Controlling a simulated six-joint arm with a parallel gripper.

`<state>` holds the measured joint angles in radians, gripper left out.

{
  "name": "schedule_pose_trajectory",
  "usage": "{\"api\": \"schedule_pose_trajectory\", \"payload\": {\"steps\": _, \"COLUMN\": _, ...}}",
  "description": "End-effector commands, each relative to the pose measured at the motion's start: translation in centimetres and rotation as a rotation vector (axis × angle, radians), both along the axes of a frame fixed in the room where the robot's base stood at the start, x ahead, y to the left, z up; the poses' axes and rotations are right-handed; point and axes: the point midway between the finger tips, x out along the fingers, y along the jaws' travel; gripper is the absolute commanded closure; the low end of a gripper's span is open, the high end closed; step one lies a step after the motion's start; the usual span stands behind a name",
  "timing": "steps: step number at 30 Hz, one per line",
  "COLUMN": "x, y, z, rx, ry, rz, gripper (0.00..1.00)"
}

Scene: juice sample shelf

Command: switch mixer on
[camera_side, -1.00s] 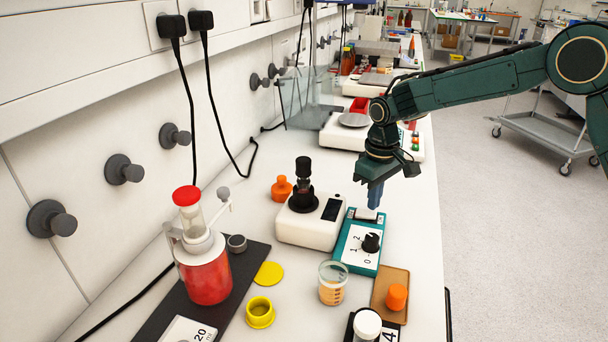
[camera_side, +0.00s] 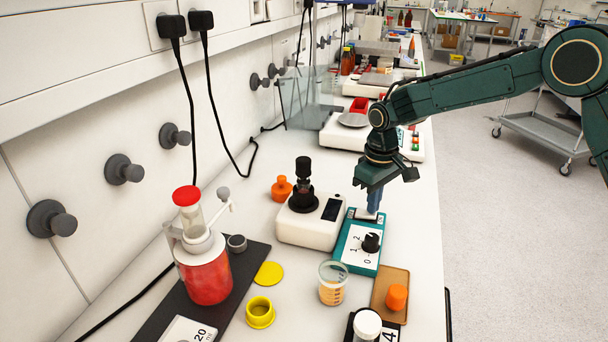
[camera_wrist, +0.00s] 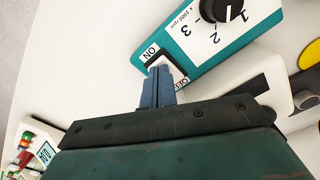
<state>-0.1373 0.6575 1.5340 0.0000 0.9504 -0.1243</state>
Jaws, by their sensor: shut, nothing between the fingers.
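The mixer is a white body (camera_side: 301,227) with a dark tube holder on top, beside a teal control box (camera_side: 352,255) with a black dial (camera_side: 371,242) and a white numbered face. In the wrist view the teal box (camera_wrist: 185,45) shows its dial (camera_wrist: 228,10) and a white rocker switch (camera_wrist: 165,68) between ON and OFF labels. My gripper (camera_side: 373,209) is shut and empty, pointing down at the switch end of the box. In the wrist view its blue fingertips (camera_wrist: 158,72) overlap the switch; I cannot tell whether they press it.
A beaker with orange liquid (camera_side: 332,284) and an orange cap on a brown tray (camera_side: 391,284) stand in front. A red-filled dispenser bottle (camera_side: 205,272) stands at the left. A balance (camera_side: 340,135) is behind. Open floor lies to the right.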

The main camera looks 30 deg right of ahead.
Motion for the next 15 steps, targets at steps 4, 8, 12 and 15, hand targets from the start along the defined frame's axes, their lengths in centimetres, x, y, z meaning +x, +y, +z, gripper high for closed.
{"api": "schedule_pose_trajectory", "payload": {"steps": 4, "x": 0.00, "y": 0.00, "z": -0.18, "rx": 0.000, "ry": 0.000, "rz": 0.000, "gripper": 1.00}}
{"api": "schedule_pose_trajectory", "payload": {"steps": 8, "x": 0.00, "y": 0.00, "z": -0.32, "rx": 0.000, "ry": 0.000, "rz": 0.000, "gripper": 1.00}}
{"api": "schedule_pose_trajectory", "payload": {"steps": 12, "x": 0.01, "y": 0.00, "z": -0.46, "rx": 0.000, "ry": 0.000, "rz": 0.000, "gripper": 1.00}}
{"api": "schedule_pose_trajectory", "payload": {"steps": 15, "x": 0.01, "y": 0.00, "z": -0.57, "rx": 0.000, "ry": -0.001, "rz": 0.000, "gripper": 1.00}}
